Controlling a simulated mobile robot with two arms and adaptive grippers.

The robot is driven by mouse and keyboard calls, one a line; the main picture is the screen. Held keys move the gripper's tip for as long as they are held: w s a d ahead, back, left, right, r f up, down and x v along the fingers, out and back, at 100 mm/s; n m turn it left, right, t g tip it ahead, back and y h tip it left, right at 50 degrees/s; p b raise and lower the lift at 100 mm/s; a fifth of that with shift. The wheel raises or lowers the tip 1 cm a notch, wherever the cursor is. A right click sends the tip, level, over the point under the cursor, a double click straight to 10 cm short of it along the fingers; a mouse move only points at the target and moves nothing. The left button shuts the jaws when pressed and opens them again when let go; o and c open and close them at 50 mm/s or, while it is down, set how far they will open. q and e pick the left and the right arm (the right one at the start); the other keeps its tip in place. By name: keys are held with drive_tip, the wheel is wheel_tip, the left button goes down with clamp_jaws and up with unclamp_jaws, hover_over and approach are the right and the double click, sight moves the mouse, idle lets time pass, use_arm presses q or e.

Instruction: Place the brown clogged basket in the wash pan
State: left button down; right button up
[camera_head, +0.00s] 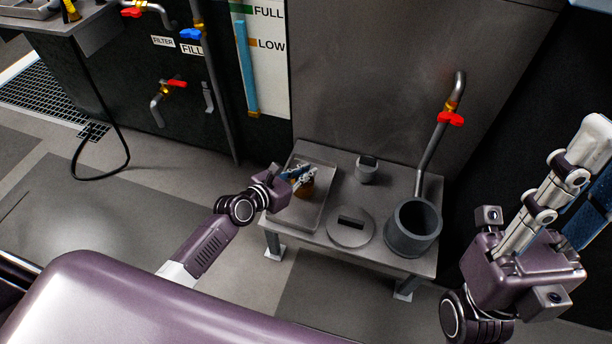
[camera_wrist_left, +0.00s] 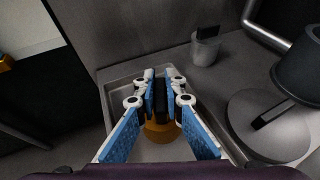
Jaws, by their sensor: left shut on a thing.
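The brown basket (camera_head: 306,188) is inside the outline of the shallow metal wash pan (camera_head: 303,220) on the left of a low metal bench. My left gripper (camera_head: 299,177) is shut on its dark handle. In the left wrist view, the basket (camera_wrist_left: 160,133) shows below the blue finger pads of the left gripper (camera_wrist_left: 160,95), with the wash pan (camera_wrist_left: 122,73) around it. I cannot tell whether the basket touches the pan floor. My right gripper (camera_head: 575,185) is raised at the right edge, with its fingers partly cut off by the frame.
A pipe with a red valve (camera_head: 450,119) rises behind the pot. A wall stands behind the bench.

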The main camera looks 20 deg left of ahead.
use_arm(q)
drive_tip(key=shift+f, duration=0.15)
drive_tip(key=shift+f, duration=0.15)
drive_tip(key=c, duration=2)
unclamp_jaws()
drive_tip(key=shift+c, duration=0.2)
